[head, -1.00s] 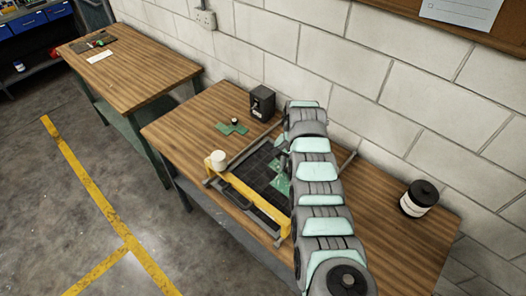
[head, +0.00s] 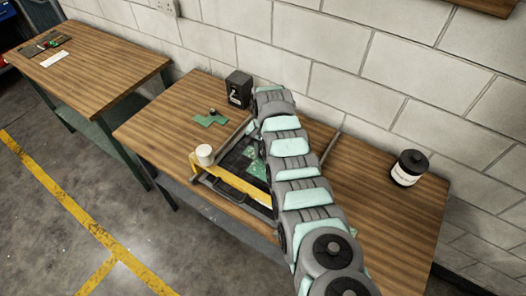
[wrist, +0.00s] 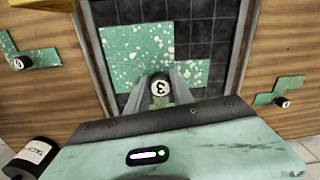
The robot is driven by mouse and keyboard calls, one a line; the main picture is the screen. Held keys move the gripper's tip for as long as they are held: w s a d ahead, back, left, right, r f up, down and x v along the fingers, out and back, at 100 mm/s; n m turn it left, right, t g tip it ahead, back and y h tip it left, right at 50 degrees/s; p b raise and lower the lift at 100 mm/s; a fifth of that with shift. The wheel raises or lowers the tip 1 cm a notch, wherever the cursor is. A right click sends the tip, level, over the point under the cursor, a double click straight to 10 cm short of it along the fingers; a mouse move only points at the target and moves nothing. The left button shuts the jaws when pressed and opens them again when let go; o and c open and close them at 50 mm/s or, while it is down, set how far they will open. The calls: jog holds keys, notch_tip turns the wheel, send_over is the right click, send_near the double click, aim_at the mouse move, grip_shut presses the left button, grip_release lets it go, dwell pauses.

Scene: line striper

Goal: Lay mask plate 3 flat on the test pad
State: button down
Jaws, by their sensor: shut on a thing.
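In the wrist view my gripper (wrist: 160,99) is shut on the black knob (wrist: 160,87) marked 3 of mask plate 3. The plate is a speckled green sheet (wrist: 191,73), over the dark gridded test pad (wrist: 205,12). More speckled green (wrist: 135,47) spreads up and left of the knob; I cannot tell if it is all one plate. I cannot tell whether the held plate touches the pad. In the head view green pieces (head: 257,169) show on the pad beside my arm, which hides the gripper.
Green plates with dark knobs lie on the wood left (wrist: 30,54) and right (wrist: 279,93) of the pad. A yellow bar (head: 228,181) with a white tub (head: 204,154) crosses the pad's front. A black box (head: 239,88) and a labelled jar (head: 408,168) stand on the table.

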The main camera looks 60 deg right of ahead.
notch_tip(320, 180, down, 10)
jog(key=b, duration=0.8)
jog(key=shift+f, duration=0.25)
jog(key=shift+w+a+r, duration=0.1)
jog(key=shift+a, duration=0.05)
dwell(0.9)
dwell(0.5)
jog(key=shift+f+b, duration=0.65)
jog(key=shift+f, duration=0.05)
jog(key=shift+f, duration=0.1)
jog(key=shift+f+b, duration=0.3)
jog(key=shift+b, duration=0.2)
jog(key=c, duration=1)
grip_release()
jog(key=shift+c, duration=0.2)
